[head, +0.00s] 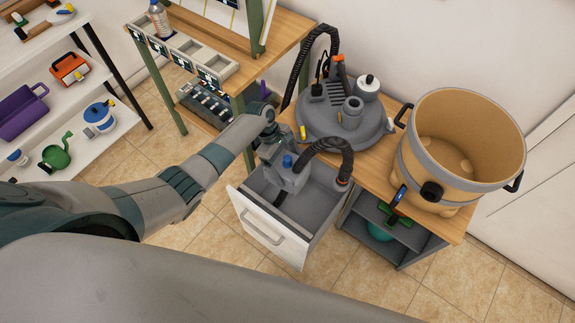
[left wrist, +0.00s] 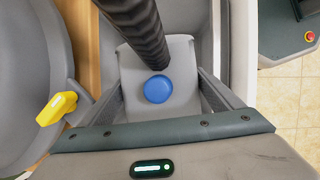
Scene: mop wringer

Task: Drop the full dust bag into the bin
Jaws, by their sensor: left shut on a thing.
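I cannot tell whether this piece is the dust bag, and nothing is clearly marked as the bin. My right gripper is out of view.
A tan tub (head: 462,140) with black handles and a grey round vacuum head (head: 345,125) stand on the wooden bench. A small yellow part (left wrist: 57,108) is beside the drawer. A shelf unit (head: 395,240) is below.

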